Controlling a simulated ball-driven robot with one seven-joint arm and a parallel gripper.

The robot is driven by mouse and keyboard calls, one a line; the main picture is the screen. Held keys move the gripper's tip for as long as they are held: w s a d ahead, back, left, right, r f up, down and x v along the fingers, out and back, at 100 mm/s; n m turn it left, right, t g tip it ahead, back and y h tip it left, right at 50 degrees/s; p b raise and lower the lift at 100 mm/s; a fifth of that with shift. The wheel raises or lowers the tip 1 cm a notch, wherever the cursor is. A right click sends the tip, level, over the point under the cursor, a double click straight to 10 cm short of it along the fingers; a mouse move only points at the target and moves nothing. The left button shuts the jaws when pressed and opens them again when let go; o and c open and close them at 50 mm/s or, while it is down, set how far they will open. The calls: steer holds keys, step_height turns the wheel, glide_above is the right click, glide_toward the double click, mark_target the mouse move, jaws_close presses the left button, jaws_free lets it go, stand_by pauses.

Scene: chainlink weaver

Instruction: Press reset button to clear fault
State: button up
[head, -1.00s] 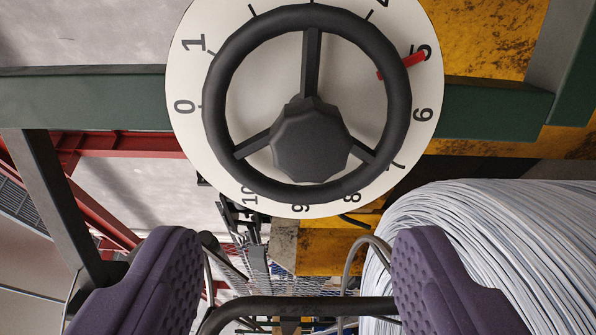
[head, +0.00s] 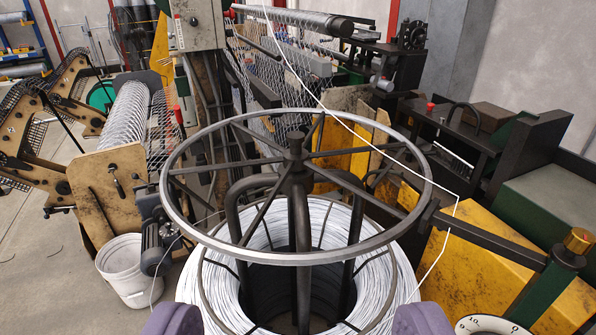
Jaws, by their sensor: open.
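My gripper (head: 297,319) shows as two purple ridged pads at the bottom edge, wide apart with nothing held between them. A grey control box (head: 199,26) stands at the upper left of centre, far beyond the gripper. It carries small round controls on its front, too small to tell which is a reset button. A small red knob or button (head: 430,106) sits on the dark machine at the right. Another red piece (head: 229,13) is beside the control box. My gripper touches none of these.
A wire coil (head: 380,297) under a metal spoked wheel (head: 303,258) fills the space ahead. A white bucket (head: 126,270) and a motor (head: 153,246) are at left. A yellow panel (head: 470,275) and numbered dial (head: 490,326) are at right. Grey floor (head: 45,240) is open at far left.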

steer(key=shift+s+r, duration=0.1)
steer(key=shift+s, duration=0.1)
jaws_close()
stand_by(1.6)
